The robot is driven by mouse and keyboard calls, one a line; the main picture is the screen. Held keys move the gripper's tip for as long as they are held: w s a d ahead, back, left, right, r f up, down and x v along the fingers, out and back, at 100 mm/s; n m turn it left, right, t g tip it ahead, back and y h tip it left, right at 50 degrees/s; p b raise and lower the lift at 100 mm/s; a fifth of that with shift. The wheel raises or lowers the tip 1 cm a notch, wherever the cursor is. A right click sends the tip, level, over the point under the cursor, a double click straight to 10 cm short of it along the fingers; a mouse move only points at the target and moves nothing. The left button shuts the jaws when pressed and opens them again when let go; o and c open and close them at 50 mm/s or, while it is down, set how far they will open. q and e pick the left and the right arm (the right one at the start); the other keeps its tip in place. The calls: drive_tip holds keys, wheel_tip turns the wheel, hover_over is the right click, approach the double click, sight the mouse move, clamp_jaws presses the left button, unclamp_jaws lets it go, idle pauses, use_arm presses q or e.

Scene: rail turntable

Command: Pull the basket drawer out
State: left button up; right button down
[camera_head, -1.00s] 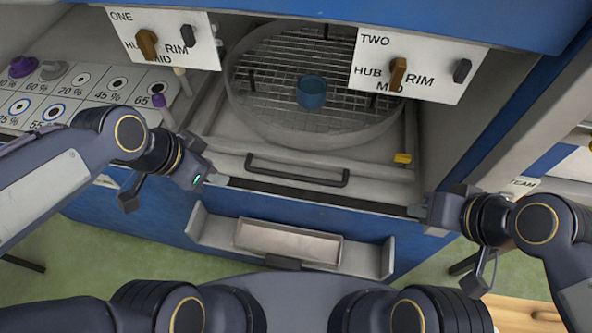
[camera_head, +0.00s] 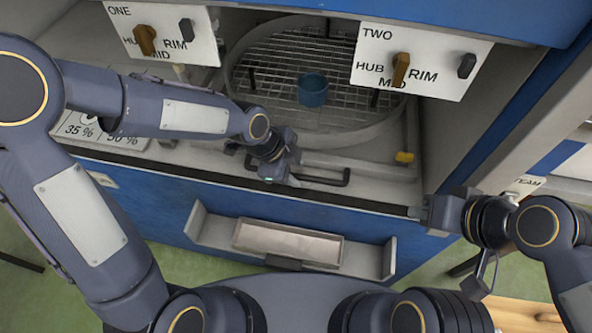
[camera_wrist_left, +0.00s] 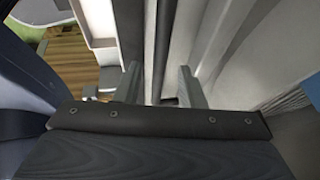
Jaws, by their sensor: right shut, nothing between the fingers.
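The basket drawer (camera_head: 385,170) has a grey front with a black bar handle (camera_head: 335,181). My right gripper (camera_head: 416,212) is shut and empty near the right end of the cabinet's front edge.
Panels marked ONE (camera_head: 165,35) and TWO (camera_head: 425,60) with brown and grey knobs hang above. A grey open tray (camera_head: 288,240) juts from the blue front below the drawer.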

use_arm(q)
drive_tip(key=shift+d+f, duration=0.2)
drive_tip(key=shift+f, duration=0.3)
drive_tip(key=shift+c, duration=0.4)
clamp_jaws()
use_arm(e)
drive_tip(key=shift+f, duration=0.1)
